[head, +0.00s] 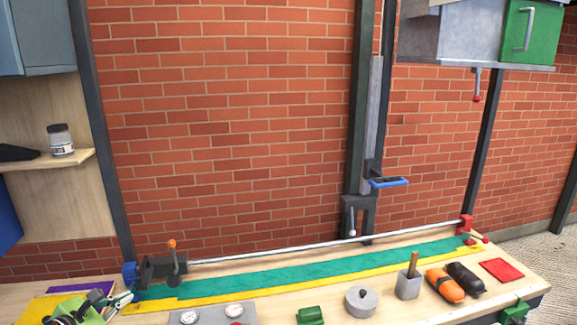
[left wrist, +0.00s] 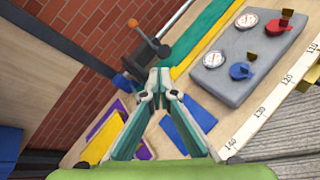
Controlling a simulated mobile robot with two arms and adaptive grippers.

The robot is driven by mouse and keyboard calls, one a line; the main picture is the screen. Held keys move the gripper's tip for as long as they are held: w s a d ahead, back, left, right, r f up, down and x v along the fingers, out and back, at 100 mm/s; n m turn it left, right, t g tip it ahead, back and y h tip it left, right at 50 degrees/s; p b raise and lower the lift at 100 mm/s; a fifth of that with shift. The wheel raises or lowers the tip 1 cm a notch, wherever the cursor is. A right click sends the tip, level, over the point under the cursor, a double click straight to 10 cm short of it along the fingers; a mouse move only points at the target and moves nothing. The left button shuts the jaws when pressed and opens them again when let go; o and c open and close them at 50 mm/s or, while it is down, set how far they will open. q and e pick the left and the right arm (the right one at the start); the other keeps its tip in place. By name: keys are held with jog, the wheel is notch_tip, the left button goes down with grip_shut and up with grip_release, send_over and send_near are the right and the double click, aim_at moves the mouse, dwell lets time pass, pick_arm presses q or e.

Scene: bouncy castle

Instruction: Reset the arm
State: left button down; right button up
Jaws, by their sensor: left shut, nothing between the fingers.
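My left gripper (head: 122,300) is low at the left of the head view, above the left end of the workbench. In the left wrist view its fingers (left wrist: 164,78) are together with nothing between them. A dark lever with an orange knob (head: 173,247) stands at the left end of a long metal rod (head: 290,248). The orange knob also shows in the left wrist view (left wrist: 133,23), beyond the fingertips. The gripper appears apart from the lever. My right gripper is out of view.
On the bench are a teal strip (head: 300,270), a grey gauge panel (left wrist: 245,55), a round metal weight (head: 361,301), orange and black rolls (head: 445,285) and a red pad (head: 502,270). A blue-handled bracket (head: 388,182) is on a post. Brick wall (head: 230,120) stands behind.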

pick_arm(q)
jog(key=s+d+f+m+g, duration=0.6)
jog(key=s+d+f+m, duration=0.8)
jog(key=s+d+m, duration=0.4)
jog(key=s+d+m+g+y, duration=0.1)
jog(key=s+d+m+g, duration=0.1)
jog(key=s+m, duration=0.65)
jog(key=s+d+m+g+y, duration=0.1)
jog(key=s+d+m+g, duration=0.15)
jog(key=s, duration=1.05)
notch_tip(320, 180, down, 29)
jog(key=s+b, duration=0.2)
jog(key=b, duration=0.1)
jog(key=s+a+f+m+g+b, duration=0.1)
jog(key=s+a+f+b, duration=0.1)
jog(key=s+f, duration=1.4)
jog(key=shift+s+a+f+g+y, duration=0.15)
jog(key=shift+a+f+g+y, duration=0.3)
jog(key=shift+f, duration=0.45)
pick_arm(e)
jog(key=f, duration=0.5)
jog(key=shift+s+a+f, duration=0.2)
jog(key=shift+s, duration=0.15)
pick_arm(q)
jog(key=shift+a, duration=0.1)
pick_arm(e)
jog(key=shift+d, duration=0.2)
